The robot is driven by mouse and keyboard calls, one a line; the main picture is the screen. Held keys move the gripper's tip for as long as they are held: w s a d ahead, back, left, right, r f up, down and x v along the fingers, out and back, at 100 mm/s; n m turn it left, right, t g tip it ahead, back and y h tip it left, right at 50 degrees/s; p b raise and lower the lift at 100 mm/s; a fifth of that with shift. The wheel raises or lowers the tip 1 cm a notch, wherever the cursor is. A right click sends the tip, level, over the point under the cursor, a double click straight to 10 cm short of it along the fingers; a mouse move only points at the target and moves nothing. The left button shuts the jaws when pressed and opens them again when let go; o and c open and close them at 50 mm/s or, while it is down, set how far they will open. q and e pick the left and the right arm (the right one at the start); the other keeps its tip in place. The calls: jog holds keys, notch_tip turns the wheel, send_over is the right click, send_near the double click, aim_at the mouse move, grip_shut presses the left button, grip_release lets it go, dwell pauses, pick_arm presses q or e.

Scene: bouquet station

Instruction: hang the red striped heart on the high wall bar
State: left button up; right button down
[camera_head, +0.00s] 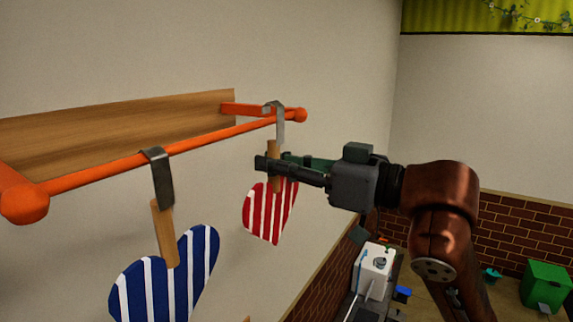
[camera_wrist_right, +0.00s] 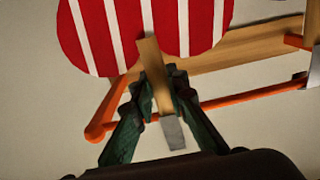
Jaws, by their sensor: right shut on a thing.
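The red striped heart (camera_head: 262,216) hangs point down from a wooden handle with a grey metal hook (camera_head: 280,124). My right gripper (camera_head: 272,166) is shut on the handle, as the right wrist view also shows around the handle (camera_wrist_right: 153,72). The orange high wall bar (camera_head: 105,174) runs along the wall. The hook's bent top is at the bar near its far right end and appears to lie over it; whether it bears on the bar I cannot tell. My left gripper is not in view.
A blue striped heart (camera_head: 138,290) hangs by its hook on the nearer part of the bar. A wooden board (camera_head: 110,122) backs the bar. The bar between the two hooks is clear. A white machine (camera_head: 373,270) and a green box (camera_head: 546,286) stand below right.

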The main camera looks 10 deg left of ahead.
jog(key=shift+w+a+f+b, duration=0.25)
jog(key=shift+a+f+b, duration=0.1)
jog(key=shift+a+f, duration=0.3)
jog(key=shift+w+a+f+b, duration=0.25)
jog(key=shift+a+f+b, duration=0.1)
jog(key=shift+a+f, duration=0.3)
jog(key=shift+a+r, duration=0.1)
jog(key=c, duration=1.8)
grip_release()
